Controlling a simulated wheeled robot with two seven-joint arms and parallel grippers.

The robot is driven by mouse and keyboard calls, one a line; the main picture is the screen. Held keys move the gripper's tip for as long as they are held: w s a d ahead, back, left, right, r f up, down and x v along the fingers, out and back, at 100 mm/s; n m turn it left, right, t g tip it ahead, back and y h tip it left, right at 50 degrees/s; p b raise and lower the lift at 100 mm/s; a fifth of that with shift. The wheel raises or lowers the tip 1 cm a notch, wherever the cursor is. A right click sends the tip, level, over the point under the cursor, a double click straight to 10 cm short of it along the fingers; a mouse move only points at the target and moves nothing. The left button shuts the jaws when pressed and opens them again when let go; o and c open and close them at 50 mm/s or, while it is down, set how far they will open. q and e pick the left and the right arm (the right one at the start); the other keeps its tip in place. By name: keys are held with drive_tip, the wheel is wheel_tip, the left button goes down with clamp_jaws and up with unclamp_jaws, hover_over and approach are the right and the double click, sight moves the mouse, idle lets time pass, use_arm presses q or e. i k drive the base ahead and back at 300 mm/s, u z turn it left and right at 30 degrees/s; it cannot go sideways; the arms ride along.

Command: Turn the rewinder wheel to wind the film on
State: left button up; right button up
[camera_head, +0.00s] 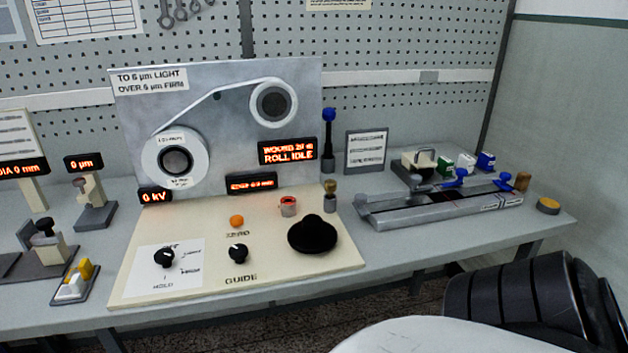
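The rewinder panel (225,120) stands upright at the back of the bench. A large white roll (187,137) with a dark hub is at its lower left, and a smaller white roll (273,104) is at its upper right. A pale film band (205,102) runs between them. On the cream console (200,285) in front sits a large black round knob (313,234), which may be the wheel. A red-lit display (288,151) seems to read "WOUND", with a blurred figure, and "ROLL IDLE". Neither gripper is in view.
The console also carries a black selector knob (164,258), a guide knob (238,253), an orange button (237,221) and a red-topped cup (288,206). A grey slide fixture (440,206) with blue handles lies at right. Black ribbed arm links of mine fill the lower right.

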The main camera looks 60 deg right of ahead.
sight(311, 236)
drive_tip(key=z, duration=1.8)
